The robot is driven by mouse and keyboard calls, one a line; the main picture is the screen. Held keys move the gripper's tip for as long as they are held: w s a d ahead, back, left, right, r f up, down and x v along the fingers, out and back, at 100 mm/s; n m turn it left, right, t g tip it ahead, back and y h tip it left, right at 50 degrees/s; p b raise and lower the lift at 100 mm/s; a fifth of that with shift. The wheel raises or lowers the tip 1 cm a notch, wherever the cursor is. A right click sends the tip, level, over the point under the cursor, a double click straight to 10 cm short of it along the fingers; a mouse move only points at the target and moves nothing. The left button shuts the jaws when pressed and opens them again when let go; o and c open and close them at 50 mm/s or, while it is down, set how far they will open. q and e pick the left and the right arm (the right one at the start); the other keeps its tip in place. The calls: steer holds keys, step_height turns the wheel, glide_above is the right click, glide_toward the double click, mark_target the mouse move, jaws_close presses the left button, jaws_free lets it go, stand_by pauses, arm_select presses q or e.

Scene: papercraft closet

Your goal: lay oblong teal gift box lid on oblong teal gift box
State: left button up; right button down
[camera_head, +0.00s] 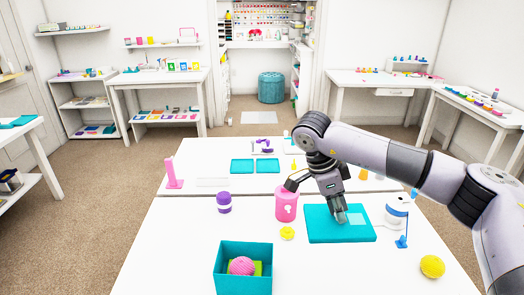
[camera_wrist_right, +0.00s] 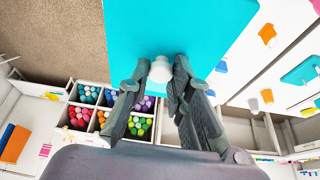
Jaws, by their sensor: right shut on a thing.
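The teal lid (camera_head: 318,232) is a flat oblong panel at the right middle of the white table in the head view. My right gripper (camera_head: 341,217) points down at it and is shut on its small pale knob (camera_wrist_right: 161,68). The lid also fills the top of the right wrist view (camera_wrist_right: 190,25). I cannot tell whether it touches the table. The open teal box (camera_head: 229,277) stands at the near left of the lid, apart from it. A pink striped ball (camera_head: 242,265) and a yellow-green thing lie inside. My left gripper is not in view.
A purple jar (camera_head: 224,203) is farther left. A white spool-like item (camera_head: 397,210), blue item (camera_head: 402,242) and yellow ball (camera_head: 432,266) are right. The table's left front is clear.

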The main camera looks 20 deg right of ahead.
mark_target(316, 232)
steer(key=a+r+n+t, duration=0.1)
steer(key=a+n, duration=0.1)
steer(key=s+a+r+n+t, duration=0.1)
steer(key=a+r+n, duration=0.1)
steer(key=n, duration=0.1)
steer(key=s+a+r+n+t, duration=0.1)
steer(key=a+n, duration=0.1)
steer(key=n, duration=0.1)
steer(key=shift+s+a+r, duration=0.15)
steer(key=shift+s+a, duration=0.1)
steer(key=shift+a, duration=0.15)
steer(key=s+a+r+n+t+y, duration=0.2)
steer(key=s+a+n, duration=0.4)
steer(key=n, duration=0.3)
steer(key=shift+s+r+n+t+y, duration=0.3)
steer(key=shift+r+n+y, duration=0.1)
steer(key=shift+r, duration=0.05)
